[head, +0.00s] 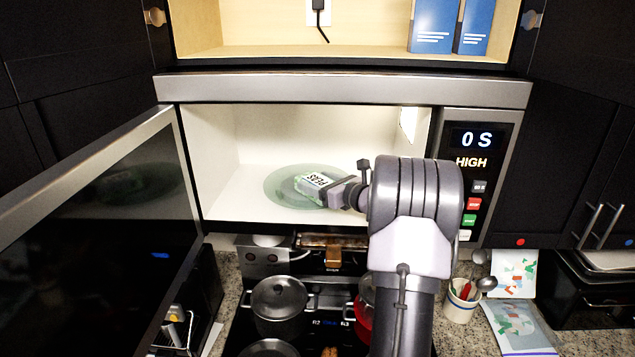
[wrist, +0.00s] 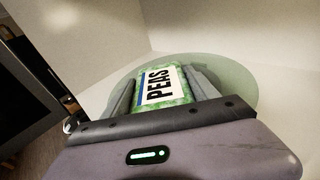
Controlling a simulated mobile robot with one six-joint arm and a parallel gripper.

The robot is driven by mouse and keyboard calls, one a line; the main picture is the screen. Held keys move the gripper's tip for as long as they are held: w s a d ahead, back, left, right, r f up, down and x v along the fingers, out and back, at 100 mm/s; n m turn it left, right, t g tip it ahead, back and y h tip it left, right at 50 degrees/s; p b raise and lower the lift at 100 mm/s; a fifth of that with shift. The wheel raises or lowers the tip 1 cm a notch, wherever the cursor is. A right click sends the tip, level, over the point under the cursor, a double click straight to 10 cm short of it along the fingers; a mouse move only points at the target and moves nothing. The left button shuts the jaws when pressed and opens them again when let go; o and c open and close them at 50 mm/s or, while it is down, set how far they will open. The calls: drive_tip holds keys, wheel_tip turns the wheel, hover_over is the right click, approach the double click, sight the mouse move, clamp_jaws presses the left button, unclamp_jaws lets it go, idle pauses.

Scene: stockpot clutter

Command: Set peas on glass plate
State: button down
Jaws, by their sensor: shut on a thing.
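The peas (head: 317,182) are a green packet with a white label reading PEAS. They are inside the open microwave, over the round glass plate (head: 279,194). In the wrist view the peas (wrist: 165,88) sit between the two fingers of my gripper (wrist: 163,92), which is shut on them. The pale green glass plate (wrist: 235,80) shows behind and to the right of the packet. I cannot tell whether the packet touches the plate. My gripper (head: 322,190) reaches into the microwave from the right front, and part of the plate is hidden behind the packet and fingers.
The microwave door (head: 100,220) stands open at the left. The control panel (head: 476,180) is at the right, reading 0 S and HIGH. Below are a stove with a lidded pot (head: 279,300) and a cup of utensils (head: 461,300). The microwave's left interior is clear.

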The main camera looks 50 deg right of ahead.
drive_tip(key=shift+c, duration=1.1)
unclamp_jaws()
drive_tip(key=shift+w, duration=0.15)
